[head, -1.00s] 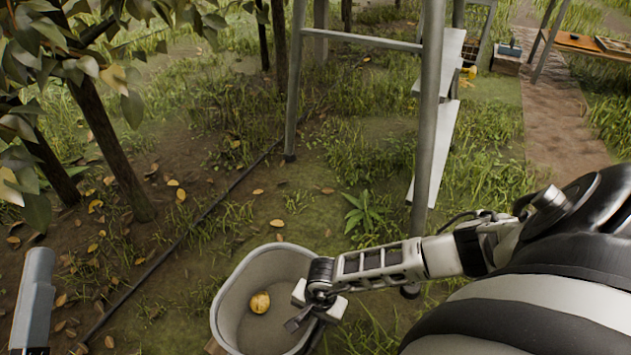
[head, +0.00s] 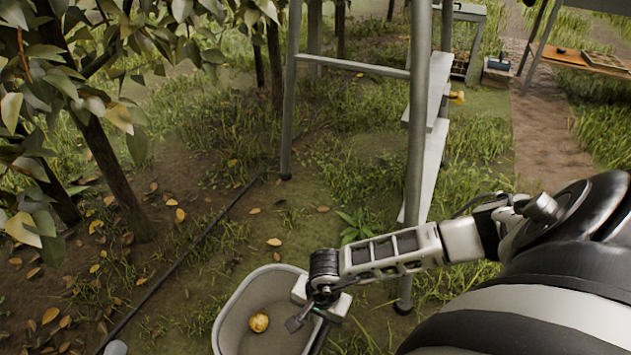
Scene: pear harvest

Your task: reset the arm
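My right arm reaches in from the right side of the head view. My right gripper (head: 307,330) hangs over the right rim of a grey bucket (head: 232,310). Its two dark fingers look spread apart, with nothing visible between them. A yellow pear (head: 259,322) lies inside the bucket, left of the gripper and apart from it. The lower part of the bucket is cut off by the picture's bottom edge. Only a small grey piece, likely of my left arm, shows at the bottom left; my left gripper is not visible.
A metal ladder (head: 417,120) with pale steps stands behind my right arm. Leafy trees (head: 105,165) fill the left side. A dark hose (head: 190,250) crosses the leaf-strewn ground. A wooden table (head: 585,62) stands at the far right by a dirt path.

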